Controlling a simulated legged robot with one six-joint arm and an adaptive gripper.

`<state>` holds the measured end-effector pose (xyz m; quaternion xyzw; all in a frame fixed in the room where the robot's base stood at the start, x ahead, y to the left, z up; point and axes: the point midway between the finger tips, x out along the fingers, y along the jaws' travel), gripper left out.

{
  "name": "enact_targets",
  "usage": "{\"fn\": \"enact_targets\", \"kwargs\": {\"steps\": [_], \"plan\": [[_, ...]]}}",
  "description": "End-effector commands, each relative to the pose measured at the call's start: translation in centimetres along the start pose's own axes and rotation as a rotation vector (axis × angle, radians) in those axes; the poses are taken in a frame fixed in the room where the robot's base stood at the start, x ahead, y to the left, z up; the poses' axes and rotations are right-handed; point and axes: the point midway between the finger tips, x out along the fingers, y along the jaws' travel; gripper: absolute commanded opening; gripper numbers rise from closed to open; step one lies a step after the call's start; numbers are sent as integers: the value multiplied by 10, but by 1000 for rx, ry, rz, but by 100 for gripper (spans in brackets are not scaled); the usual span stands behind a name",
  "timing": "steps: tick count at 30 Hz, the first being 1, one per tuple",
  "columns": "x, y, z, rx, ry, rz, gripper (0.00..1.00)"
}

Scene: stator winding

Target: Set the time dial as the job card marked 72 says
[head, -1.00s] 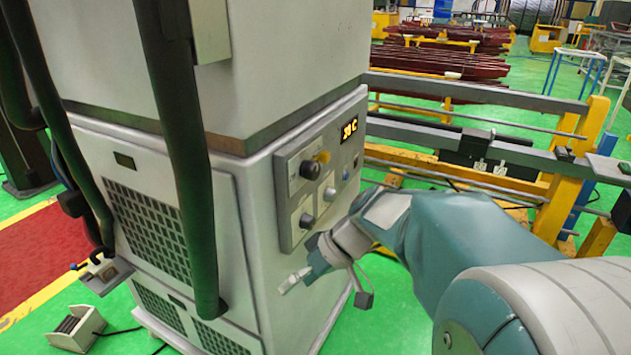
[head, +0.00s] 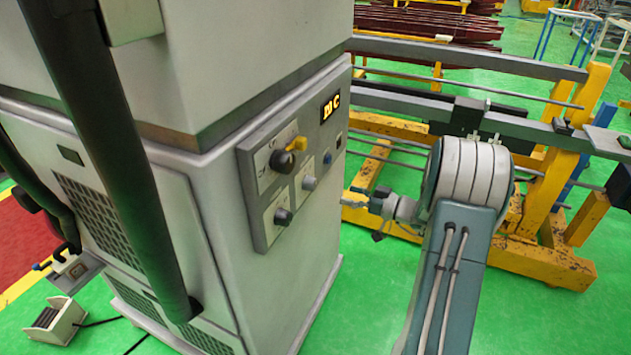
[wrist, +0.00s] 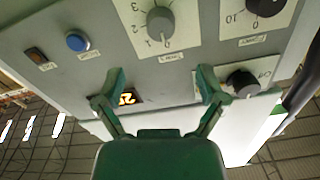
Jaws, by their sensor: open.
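The grey control panel (head: 266,190) on the cabinet has several knobs. A grey knob (wrist: 160,20) with a scale from 0 to 3 is at the top of the wrist view and also shows in the head view (head: 309,183); its pointer is too small to read. A black knob (wrist: 265,5) with a 0–10 scale is beside it, partly cut off. Another black knob (wrist: 243,82) has an "Off" mark. The labels are too small to read surely. My gripper (wrist: 160,85) is open and empty, apart from the knobs. No card marked 72 is visible.
A lit display (head: 330,105) and a blue button (head: 327,157) are on the panel. A black hose (head: 110,170) hangs in front of the cabinet. A yellow-framed rack (head: 535,200) stands behind my arm.

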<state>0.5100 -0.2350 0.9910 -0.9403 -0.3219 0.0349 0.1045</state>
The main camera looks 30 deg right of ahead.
Motion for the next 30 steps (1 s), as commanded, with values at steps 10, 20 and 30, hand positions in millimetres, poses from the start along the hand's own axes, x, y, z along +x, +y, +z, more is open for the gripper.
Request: {"fn": "enact_targets", "kwargs": {"steps": [10, 20, 30], "plan": [[60, 3, 1, 7, -1, -6, 90], [98, 2, 1, 6, -1, -4, 90], [98, 3, 1, 7, 0, -3, 63]]}}
